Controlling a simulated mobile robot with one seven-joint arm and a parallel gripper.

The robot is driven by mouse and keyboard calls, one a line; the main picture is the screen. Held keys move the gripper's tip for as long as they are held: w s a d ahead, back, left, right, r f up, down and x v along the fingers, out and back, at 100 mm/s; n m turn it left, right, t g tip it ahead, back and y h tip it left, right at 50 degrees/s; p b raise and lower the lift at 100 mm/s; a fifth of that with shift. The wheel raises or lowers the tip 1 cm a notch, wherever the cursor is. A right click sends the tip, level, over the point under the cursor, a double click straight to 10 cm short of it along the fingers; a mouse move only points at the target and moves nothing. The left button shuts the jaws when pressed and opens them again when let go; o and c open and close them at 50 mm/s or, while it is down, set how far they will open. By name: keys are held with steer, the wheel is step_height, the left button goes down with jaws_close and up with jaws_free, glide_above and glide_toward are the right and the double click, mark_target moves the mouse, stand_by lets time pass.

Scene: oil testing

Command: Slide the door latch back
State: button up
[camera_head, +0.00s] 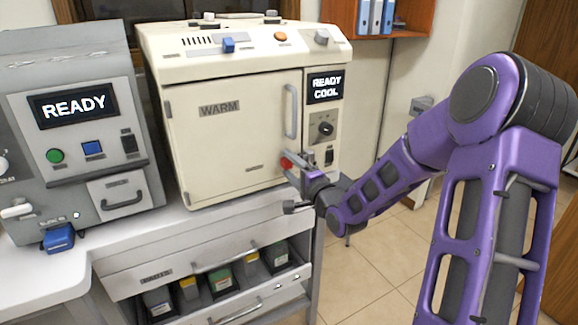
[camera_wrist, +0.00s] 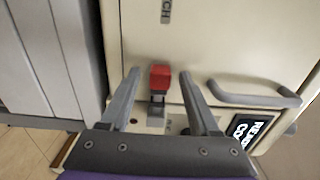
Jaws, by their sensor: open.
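The door latch has a red knob (camera_head: 286,163) on a grey base. It sits low on the right part of the cream oven's door front (camera_head: 225,145). In the wrist view the red knob (camera_wrist: 160,77) shows between my two fingers. My gripper (camera_head: 288,183) is at the latch, to its right and front in the head view. In the wrist view my gripper (camera_wrist: 159,75) is open, with a gap on each side of the knob. I see no contact. The door looks closed.
A grey vertical door handle (camera_head: 291,111) is above the latch and also shows in the wrist view (camera_wrist: 255,97). A control panel (camera_head: 325,128) is to the right. A grey machine (camera_head: 85,165) stands at left. Below is a cart with a drawer of bottles (camera_head: 195,265).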

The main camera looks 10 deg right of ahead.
jaws_close()
steer(key=shift+a, duration=0.1)
stand_by(1.2)
